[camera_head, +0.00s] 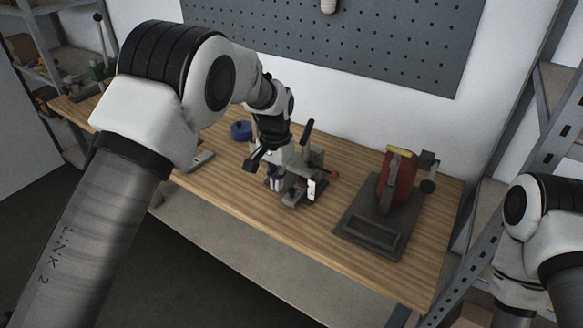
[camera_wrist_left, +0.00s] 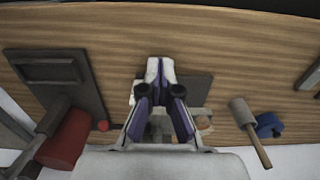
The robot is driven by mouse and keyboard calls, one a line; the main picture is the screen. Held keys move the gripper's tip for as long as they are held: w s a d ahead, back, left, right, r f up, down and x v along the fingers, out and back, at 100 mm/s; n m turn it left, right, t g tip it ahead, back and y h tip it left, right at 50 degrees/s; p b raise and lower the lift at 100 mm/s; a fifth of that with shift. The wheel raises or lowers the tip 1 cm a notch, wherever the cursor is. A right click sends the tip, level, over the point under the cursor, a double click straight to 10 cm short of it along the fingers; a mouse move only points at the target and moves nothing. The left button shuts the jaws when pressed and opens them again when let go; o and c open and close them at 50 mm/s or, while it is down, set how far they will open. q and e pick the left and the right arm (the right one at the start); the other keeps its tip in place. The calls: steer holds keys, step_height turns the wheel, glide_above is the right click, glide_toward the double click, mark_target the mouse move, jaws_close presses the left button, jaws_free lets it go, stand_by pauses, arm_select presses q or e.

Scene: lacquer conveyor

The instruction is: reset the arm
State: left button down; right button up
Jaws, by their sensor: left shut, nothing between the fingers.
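My left arm reaches in from the left in the head view, and its gripper (camera_head: 274,182) is low over the middle of the wooden bench (camera_head: 240,195). It is beside a small grey fixture (camera_head: 297,196) with an upright lever and a red knob. In the left wrist view, the fingers (camera_wrist_left: 160,68) are together with nothing between them. They hide part of the grey fixture's plate (camera_wrist_left: 198,88); contact cannot be told. My right arm shows only at the right edge of the head view, with its gripper out of sight.
A red cylinder (camera_head: 401,182) stands on a dark grey base (camera_head: 355,222) to the right. A blue object (camera_head: 241,131) lies behind my left gripper. A mallet (camera_wrist_left: 243,112) shows in the wrist view. Shelves (camera_head: 548,100) stand at right; a pegboard (camera_head: 400,45) hangs behind. The bench's front strip looks clear.

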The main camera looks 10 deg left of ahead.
arm_select(q)
steer(key=s+a+f+n+g, duration=0.1)
steer(key=s+a+f+g, duration=0.1)
steer(key=s+f, duration=0.75)
steer(key=s+a+f+g, duration=0.3)
steer(key=s+f, duration=0.5)
steer(key=f, duration=0.2)
steer(key=s+a+f+n+t, duration=0.1)
steer(key=s+f+t, duration=0.1)
steer(key=s, duration=0.8)
steer(key=s+a+f+n+t, duration=0.2)
steer(key=s+f+t, duration=0.1)
steer(key=s, duration=0.8)
steer(key=shift+f, duration=0.4)
arm_select(e)
steer(key=shift+s, duration=0.15)
arm_select(q)
steer(key=shift+a, duration=0.1)
